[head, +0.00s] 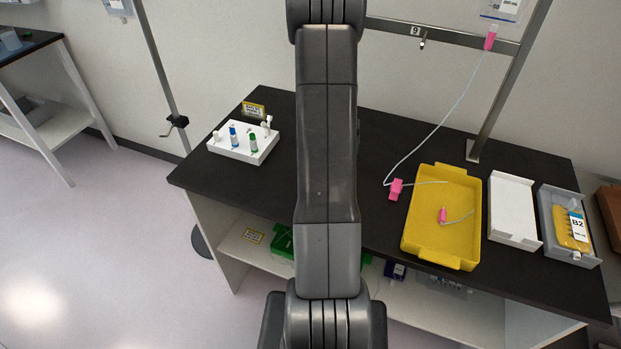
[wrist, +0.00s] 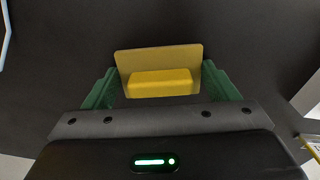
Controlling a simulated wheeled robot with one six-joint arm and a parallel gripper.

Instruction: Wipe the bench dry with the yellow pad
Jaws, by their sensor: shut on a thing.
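The yellow pad (wrist: 160,60) shows in the wrist view as a flat plate with a thicker block on it. My gripper (wrist: 160,85), with green fingers, is shut on the pad's block. The dark bench (head: 385,135) fills the middle of the head view. In the wrist view its dark surface (wrist: 250,30) lies behind the pad; I cannot tell if the pad touches it. My arm hides the bench's middle, my gripper and the pad in the head view. I make out no wet patch on the visible bench.
A white rack (head: 240,150) with small vials stands at the bench's left. On the right are a yellow tray (head: 418,215) with tubing, a white tray (head: 512,205) and a grey tray (head: 548,225) holding a yellow bag. A pink clamp (head: 395,190) on tubing lies beside the yellow tray. A metal pole (head: 510,85) rises behind.

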